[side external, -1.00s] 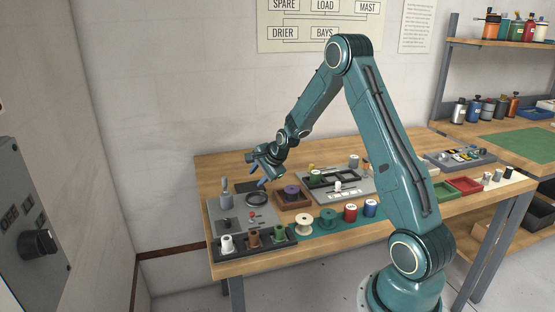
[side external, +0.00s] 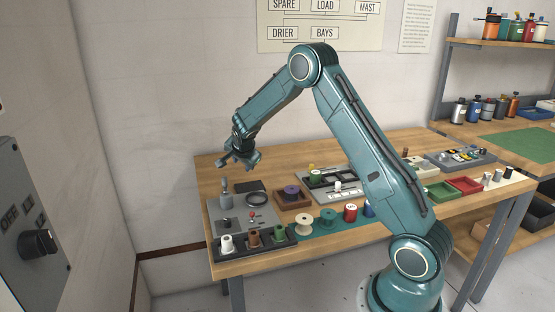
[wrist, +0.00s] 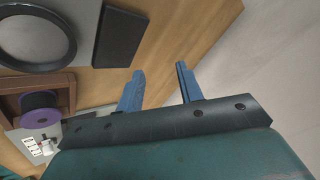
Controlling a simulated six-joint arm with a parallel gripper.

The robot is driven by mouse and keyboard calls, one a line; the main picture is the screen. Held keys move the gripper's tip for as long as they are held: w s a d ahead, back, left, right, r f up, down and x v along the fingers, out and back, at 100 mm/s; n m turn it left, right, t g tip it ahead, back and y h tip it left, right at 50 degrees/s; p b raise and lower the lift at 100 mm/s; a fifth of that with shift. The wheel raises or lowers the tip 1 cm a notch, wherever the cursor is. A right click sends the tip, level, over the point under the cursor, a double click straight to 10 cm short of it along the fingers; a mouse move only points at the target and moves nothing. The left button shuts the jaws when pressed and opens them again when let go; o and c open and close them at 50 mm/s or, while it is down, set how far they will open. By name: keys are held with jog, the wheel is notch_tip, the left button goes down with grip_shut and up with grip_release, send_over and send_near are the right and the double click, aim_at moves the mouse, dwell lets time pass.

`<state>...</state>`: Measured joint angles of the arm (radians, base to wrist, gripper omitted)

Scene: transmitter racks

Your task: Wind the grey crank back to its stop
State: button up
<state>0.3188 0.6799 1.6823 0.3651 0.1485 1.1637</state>
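What looks like the grey crank (side external: 224,186) stands upright at the back left of a grey panel (side external: 215,212) on the bench, in the side view. Its exact angle is too small to tell, and it does not show in the wrist view. My gripper (side external: 238,164) hangs above the back left of the bench, just above and slightly right of the crank, apart from it. In the wrist view my gripper (wrist: 159,68) has its two blue fingers spread, with nothing between them.
A black ring (side external: 257,198) lies right of the crank, also in the wrist view (wrist: 72,48). A dark flat pad (wrist: 121,36) lies near it. A wooden box (side external: 294,205) holds a purple spool (side external: 291,190). A dark tray (side external: 270,247) with spools stands in front.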

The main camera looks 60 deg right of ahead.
jog(key=w+a+r+g+h, duration=0.1)
jog(key=a+r+h, duration=0.2)
jog(key=a+r, duration=0.4)
jog(key=w+a+r+g+h, duration=0.1)
jog(key=a+r+g+h, duration=0.2)
jog(key=a, duration=0.6)
jog(key=s+a+f+n+h, duration=0.1)
jog(key=s+a+f+n, duration=0.1)
jog(key=s+a+f, duration=0.4)
jog(key=s+a, duration=0.1)
jog(key=a, duration=0.1)
jog(key=shift+s+a+f, duration=0.2)
jog(key=shift+s+a, duration=0.2)
dwell(0.4)
